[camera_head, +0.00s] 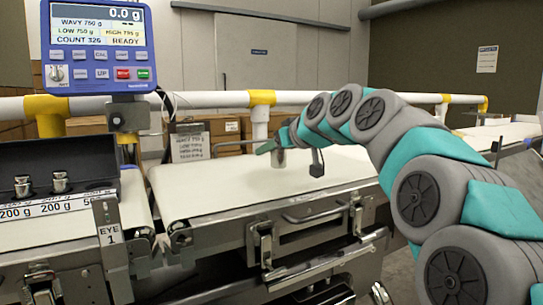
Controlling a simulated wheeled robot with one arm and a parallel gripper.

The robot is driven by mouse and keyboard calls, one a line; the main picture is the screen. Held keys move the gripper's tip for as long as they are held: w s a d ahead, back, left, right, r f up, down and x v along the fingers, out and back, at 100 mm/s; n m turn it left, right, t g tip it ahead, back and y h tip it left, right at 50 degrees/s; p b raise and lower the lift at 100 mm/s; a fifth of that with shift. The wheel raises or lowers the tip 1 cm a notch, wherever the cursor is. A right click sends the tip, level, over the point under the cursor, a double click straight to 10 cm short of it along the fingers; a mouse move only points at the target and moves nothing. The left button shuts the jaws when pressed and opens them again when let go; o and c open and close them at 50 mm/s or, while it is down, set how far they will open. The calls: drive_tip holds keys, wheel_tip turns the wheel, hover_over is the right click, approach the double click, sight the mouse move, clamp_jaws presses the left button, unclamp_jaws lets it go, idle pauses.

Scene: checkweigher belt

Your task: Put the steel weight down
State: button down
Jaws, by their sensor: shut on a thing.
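My gripper (275,149) is at the end of my grey and teal arm, low over the far part of the white weigh belt (225,192). It is shut on a small grey steel weight (279,158), which is partly hidden by the fingers. The weight is upright as far as I can see. I cannot tell whether its base touches the belt or hangs just above it.
A dark weight case (70,160) at the left holds two steel weights behind 200 g labels. The blue display (98,45) reads 0.0 g and READY. The belt's near left is clear.

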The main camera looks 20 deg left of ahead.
drive_tip(key=shift+f, duration=0.7)
drive_tip(key=shift+f, duration=0.15)
drive_tip(key=shift+c, duration=1.9)
unclamp_jaws()
drive_tip(key=shift+r, duration=0.2)
drive_tip(key=v, duration=1.2)
drive_tip(key=shift+d, duration=0.1)
